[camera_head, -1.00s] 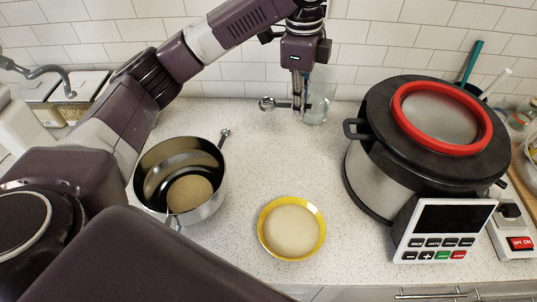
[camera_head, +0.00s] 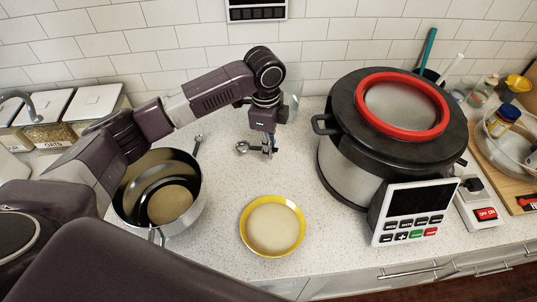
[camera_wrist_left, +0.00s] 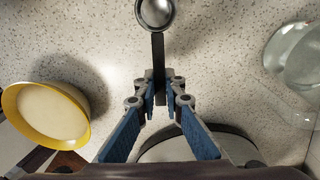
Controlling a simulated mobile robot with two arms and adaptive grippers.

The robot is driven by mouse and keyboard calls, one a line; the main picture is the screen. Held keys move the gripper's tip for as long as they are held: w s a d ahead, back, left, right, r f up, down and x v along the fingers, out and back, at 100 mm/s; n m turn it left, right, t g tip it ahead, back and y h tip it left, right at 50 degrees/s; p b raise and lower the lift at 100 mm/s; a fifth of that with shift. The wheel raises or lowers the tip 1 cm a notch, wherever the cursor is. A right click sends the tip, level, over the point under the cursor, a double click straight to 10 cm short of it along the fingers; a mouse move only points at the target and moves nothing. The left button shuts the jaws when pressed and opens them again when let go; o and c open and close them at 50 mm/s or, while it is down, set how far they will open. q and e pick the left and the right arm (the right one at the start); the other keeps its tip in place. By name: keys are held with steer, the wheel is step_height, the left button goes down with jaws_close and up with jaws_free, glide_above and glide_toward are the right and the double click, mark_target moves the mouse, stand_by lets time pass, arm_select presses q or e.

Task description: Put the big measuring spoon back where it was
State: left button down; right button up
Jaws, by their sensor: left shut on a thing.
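The big measuring spoon (camera_head: 242,147) is metal with a round bowl and a dark handle. My left gripper (camera_head: 270,153) is shut on its handle, and the bowl points left in the head view. The spoon is above the speckled counter, between the pot and the cooker. In the left wrist view the spoon bowl (camera_wrist_left: 155,12) is at the top, and its handle runs down between the fingertips of the gripper (camera_wrist_left: 160,98). The spoon's original place is not marked in view. My right gripper is not in view.
A metal pot (camera_head: 187,215) with tan contents stands left, a yellow-rimmed bowl (camera_head: 303,232) in front, and a large cooker (camera_head: 345,165) right. A clear glass (camera_head: 292,95) stands behind my gripper, partly hidden. The counter (camera_head: 225,185) is bare between pot and bowl.

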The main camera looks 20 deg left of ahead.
mark_target(269, 165)
arm_select(q)
steer(key=shift+f+p, duration=0.35)
steer(key=shift+f, duration=1.7)
steer(key=shift+f, duration=0.1)
steer(key=c, duration=2)
jaws_free()
steer(key=shift+c, duration=0.2)
steer(key=shift+r, duration=0.45)
steer(key=r+b, duration=0.1)
steer(key=r, duration=0.2)
steer(key=r+b, duration=0.1)
steer(key=r, duration=0.3)
steer(key=r+b, duration=0.1)
steer(key=r, duration=0.3)
steer(key=shift+a+r, duration=0.2)
steer(key=shift+a, duration=0.05)
steer(key=shift+s+f, duration=0.1)
